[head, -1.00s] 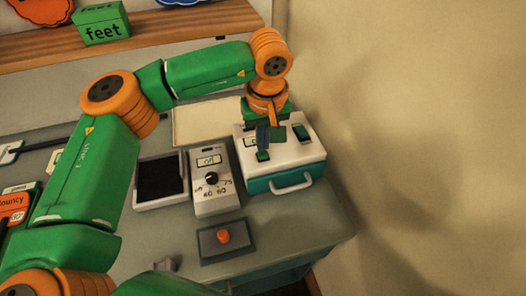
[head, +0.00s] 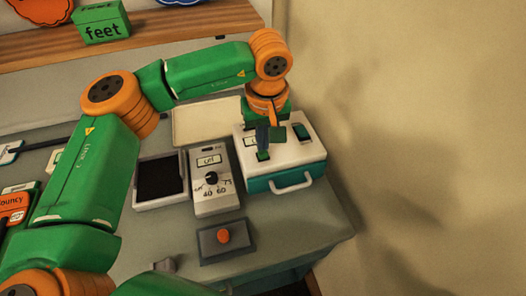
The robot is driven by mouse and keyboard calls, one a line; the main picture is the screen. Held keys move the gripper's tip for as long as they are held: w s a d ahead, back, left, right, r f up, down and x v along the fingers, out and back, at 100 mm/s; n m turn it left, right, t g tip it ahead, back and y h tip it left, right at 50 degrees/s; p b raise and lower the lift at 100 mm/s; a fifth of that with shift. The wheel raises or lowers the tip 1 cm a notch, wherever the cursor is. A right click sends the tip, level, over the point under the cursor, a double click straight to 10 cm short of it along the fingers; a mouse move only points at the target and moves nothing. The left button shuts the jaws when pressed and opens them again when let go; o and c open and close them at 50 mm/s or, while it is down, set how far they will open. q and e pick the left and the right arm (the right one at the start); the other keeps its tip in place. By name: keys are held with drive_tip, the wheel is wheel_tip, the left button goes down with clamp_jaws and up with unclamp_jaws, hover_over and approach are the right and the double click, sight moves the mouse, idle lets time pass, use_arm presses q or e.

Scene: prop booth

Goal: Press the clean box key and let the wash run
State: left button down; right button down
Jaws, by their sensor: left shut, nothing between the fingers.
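The clean box (head: 311,155) is a white-topped teal box with a pale front handle, at the back right of the bench. A green key (head: 263,156) lies on the left of its top, and a larger dark green part (head: 301,132) is on the right. A small display on the box is mostly hidden behind my gripper. My left gripper (head: 263,148) is shut and empty, pointing down over the green key. Its tips are at or just above the key; I cannot tell if they touch. My right gripper is not in view.
Left of the box stand a grey dial unit (head: 212,191) reading "off" and a dark-topped tray (head: 160,178). In front is a dark plate with an orange button (head: 223,236). A wall closes the right side.

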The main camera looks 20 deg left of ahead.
sight(263, 154)
use_arm(q)
drive_tip(key=shift+f+b, duration=0.6)
drive_tip(key=shift+f, duration=0.2)
idle(0.4)
wheel_tip(263, 154, up, 8)
drive_tip(key=p, duration=0.6)
drive_tip(key=shift+p, duration=0.35)
